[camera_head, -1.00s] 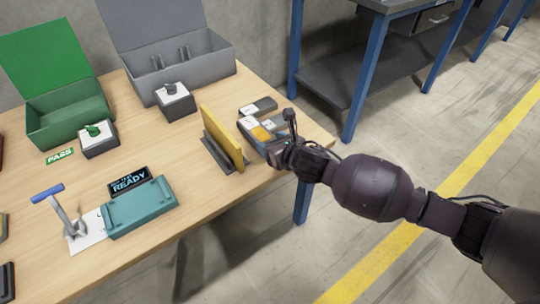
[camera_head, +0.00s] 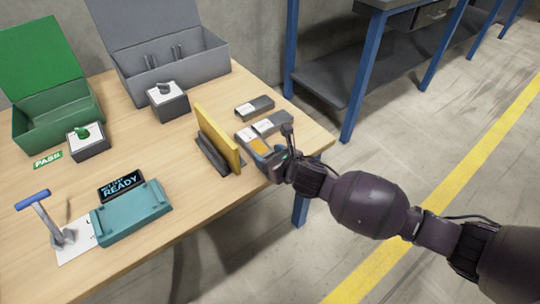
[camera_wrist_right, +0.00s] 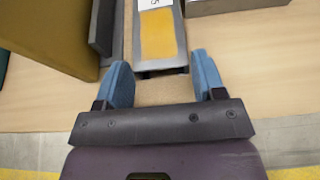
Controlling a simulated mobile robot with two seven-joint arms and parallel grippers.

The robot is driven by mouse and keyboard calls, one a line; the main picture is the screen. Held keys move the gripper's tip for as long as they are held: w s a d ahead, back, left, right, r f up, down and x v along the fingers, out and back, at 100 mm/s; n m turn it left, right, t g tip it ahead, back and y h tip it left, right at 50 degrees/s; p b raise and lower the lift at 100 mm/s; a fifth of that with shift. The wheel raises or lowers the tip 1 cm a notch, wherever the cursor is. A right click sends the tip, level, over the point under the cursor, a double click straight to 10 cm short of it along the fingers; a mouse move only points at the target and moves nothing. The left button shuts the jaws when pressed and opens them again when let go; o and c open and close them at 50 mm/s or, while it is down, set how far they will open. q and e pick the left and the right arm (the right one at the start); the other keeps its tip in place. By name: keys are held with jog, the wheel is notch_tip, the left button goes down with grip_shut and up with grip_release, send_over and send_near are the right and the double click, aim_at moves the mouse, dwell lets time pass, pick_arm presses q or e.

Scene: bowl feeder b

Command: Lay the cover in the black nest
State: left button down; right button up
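No piece is plainly marked as the cover, and I cannot make out a black nest. My right gripper (camera_head: 268,160) is at the near end of a grey block with a yellow-orange patch and white label (camera_head: 249,139). In the right wrist view, its blue fingers (camera_wrist_right: 161,78) are apart and empty. The block (camera_wrist_right: 158,35) lies straight ahead, its near end around the gap between the fingertips. Two similar grey blocks lie beside and behind it, a nearer one (camera_head: 271,122) and a farther one (camera_head: 254,107). My left gripper is out of view.
A yellow plate (camera_head: 219,138) stands upright in a dark holder, close left of the blocks. Open green (camera_head: 56,118) and grey (camera_head: 180,65) boxes stand behind. A teal fixture (camera_head: 133,212) and blue-handled lever (camera_head: 50,215) are at front left. The table's right edge is close.

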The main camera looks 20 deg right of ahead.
jog(key=o, duration=0.3)
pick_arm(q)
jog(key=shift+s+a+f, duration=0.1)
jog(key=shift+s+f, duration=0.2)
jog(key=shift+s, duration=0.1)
pick_arm(e)
jog(key=shift+o, duration=0.2)
jog(key=shift+r, duration=0.1)
jog(key=shift+s+r, duration=0.1)
jog(key=shift+r, duration=0.1)
jog(key=v, duration=0.2)
jog(key=p+v, duration=0.1)
jog(key=shift+s+d+r+p, duration=0.2)
jog(key=shift+r+p, duration=0.1)
jog(key=shift+r, duration=0.1)
pick_arm(q)
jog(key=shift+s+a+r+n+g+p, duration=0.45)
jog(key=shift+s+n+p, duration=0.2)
jog(key=shift+p, duration=0.55)
pick_arm(e)
jog(key=v, duration=0.8)
jog(key=shift+s+f, duration=0.2)
jog(key=shift+f, duration=0.2)
jog(key=shift+a, duration=0.1)
